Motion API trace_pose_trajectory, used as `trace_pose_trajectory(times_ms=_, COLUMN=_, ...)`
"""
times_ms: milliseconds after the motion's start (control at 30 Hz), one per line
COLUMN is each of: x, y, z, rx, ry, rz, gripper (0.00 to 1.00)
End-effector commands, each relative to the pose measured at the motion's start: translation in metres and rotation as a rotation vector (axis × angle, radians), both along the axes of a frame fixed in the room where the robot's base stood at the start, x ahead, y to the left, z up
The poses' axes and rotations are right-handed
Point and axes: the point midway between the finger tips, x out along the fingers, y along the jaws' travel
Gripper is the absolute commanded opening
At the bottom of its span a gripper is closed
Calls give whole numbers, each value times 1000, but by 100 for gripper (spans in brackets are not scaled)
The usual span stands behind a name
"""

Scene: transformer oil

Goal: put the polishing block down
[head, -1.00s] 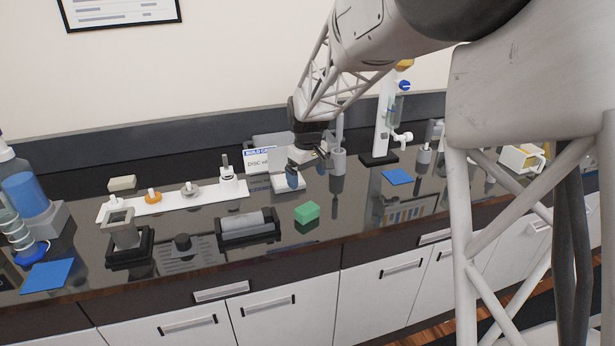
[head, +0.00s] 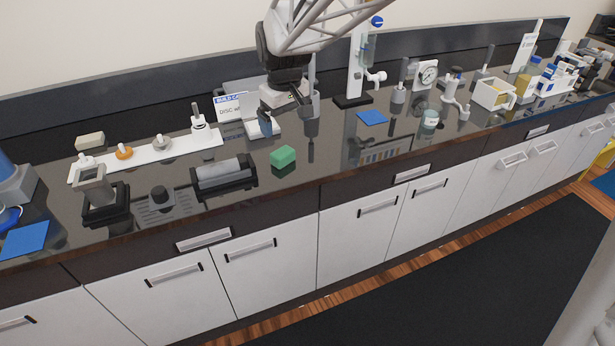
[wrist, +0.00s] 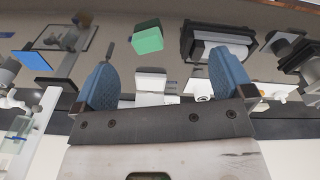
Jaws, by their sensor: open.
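A green block (head: 283,157), the likely polishing block, rests on the dark glossy counter (head: 330,170), to the right of a black cradle (head: 224,175) holding a grey roller. It also shows in the wrist view (wrist: 147,40), apart from both fingers. My gripper (head: 280,115) hangs over the counter a little behind the green block. Its two blue-padded fingers (wrist: 165,78) are spread wide, with nothing held between them. The far finger is partly hidden in the head view.
A white strip with knobs (head: 145,157) and a pale block (head: 89,140) lie to the left. A white card (head: 230,106) stands behind my gripper. A tall white stand (head: 356,65) and a blue square (head: 371,117) are to the right. Bare counter surrounds the green block's right side.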

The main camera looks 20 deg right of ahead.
Motion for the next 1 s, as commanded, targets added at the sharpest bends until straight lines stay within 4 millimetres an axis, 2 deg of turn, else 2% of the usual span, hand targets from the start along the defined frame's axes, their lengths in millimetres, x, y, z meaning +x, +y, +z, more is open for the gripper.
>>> trace_pose_trajectory(times_ms=33, x=-18, y=3, z=8, rx=0, ry=-12, rz=-14, gripper=99)
trace_pose_trajectory(times_ms=300, x=-107, y=17, z=29, rx=7, ry=-64, rz=-106, gripper=99)
trace_pose_trajectory(times_ms=600, x=-203, y=28, z=29, rx=22, ry=-118, rz=-206, gripper=99)
trace_pose_trajectory(times_ms=800, x=-250, y=32, z=22, rx=32, ry=-146, rz=-258, gripper=99)
trace_pose_trajectory(times_ms=1000, x=-269, y=33, z=16, rx=37, ry=-157, rz=-281, gripper=99)
